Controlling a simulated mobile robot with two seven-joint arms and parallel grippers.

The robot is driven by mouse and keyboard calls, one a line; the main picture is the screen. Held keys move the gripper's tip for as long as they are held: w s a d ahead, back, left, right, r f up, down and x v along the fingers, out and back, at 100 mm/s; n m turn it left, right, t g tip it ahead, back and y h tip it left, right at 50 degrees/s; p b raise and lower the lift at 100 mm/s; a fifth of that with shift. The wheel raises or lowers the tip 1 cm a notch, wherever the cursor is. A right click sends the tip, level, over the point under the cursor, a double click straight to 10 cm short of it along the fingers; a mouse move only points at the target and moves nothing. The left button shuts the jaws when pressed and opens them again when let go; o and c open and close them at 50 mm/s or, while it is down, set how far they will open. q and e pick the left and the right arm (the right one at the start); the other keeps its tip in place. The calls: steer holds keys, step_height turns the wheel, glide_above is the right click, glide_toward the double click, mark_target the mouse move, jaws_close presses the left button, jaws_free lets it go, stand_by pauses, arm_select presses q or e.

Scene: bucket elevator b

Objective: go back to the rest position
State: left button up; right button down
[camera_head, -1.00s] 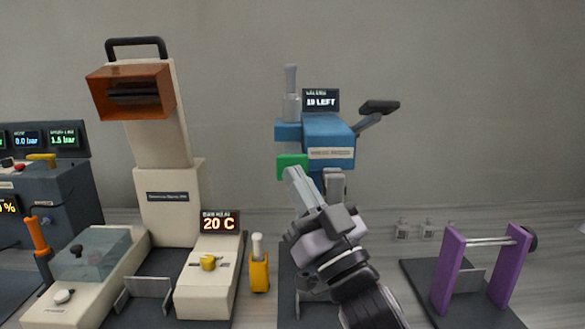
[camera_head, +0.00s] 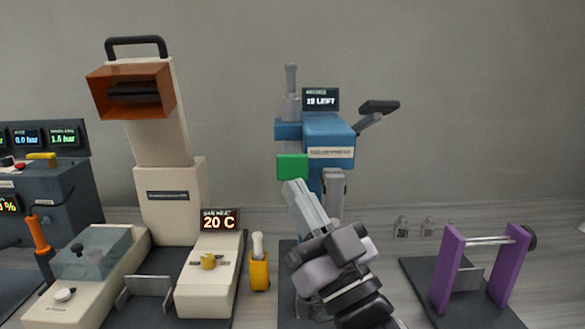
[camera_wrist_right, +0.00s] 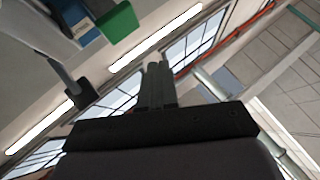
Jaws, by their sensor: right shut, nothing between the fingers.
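My right gripper (camera_head: 296,190) is in front of the blue machine (camera_head: 328,135), its fingers together and pointing up and to the left. Its fingertips are a little below the green block (camera_head: 292,167) on that machine, with a small gap in the picture. In the right wrist view the shut fingers (camera_wrist_right: 157,75) show at the centre with nothing between them. The green block (camera_wrist_right: 116,24) shows there at the upper left, apart from the fingers. My left gripper is not in view.
A beige machine (camera_head: 170,200) with an orange hood (camera_head: 98,97) stands left of centre. A yellow holder (camera_head: 260,272) stands between it and the blue machine. A purple-posted stand (camera_head: 447,270) is on the right. The wall behind is bare.

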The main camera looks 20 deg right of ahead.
stand_by(0.5)
steer(key=s+d+f+m+g+h, duration=0.1)
steer(key=d+f+g+h, duration=0.15)
steer(key=f, duration=0.55)
steer(key=s+d+f+m+g+h, duration=0.1)
steer(key=d+f+g+h, duration=0.1)
steer(key=f+g, duration=0.35)
steer(key=s+d+f+m+g+h, duration=0.1)
steer(key=d+f+g+h, duration=0.1)
steer(key=f, duration=0.8)
steer(key=s+d+f+n+g, duration=0.25)
steer(key=s+f+g, duration=0.85)
steer(key=s+f, duration=0.6)
steer(key=w+a+f+t+y, duration=0.2)
steer(key=w+f+t, duration=0.2)
steer(key=f+t, duration=0.3)
steer(key=shift+w+a, duration=0.25)
steer(key=shift+w, duration=0.1)
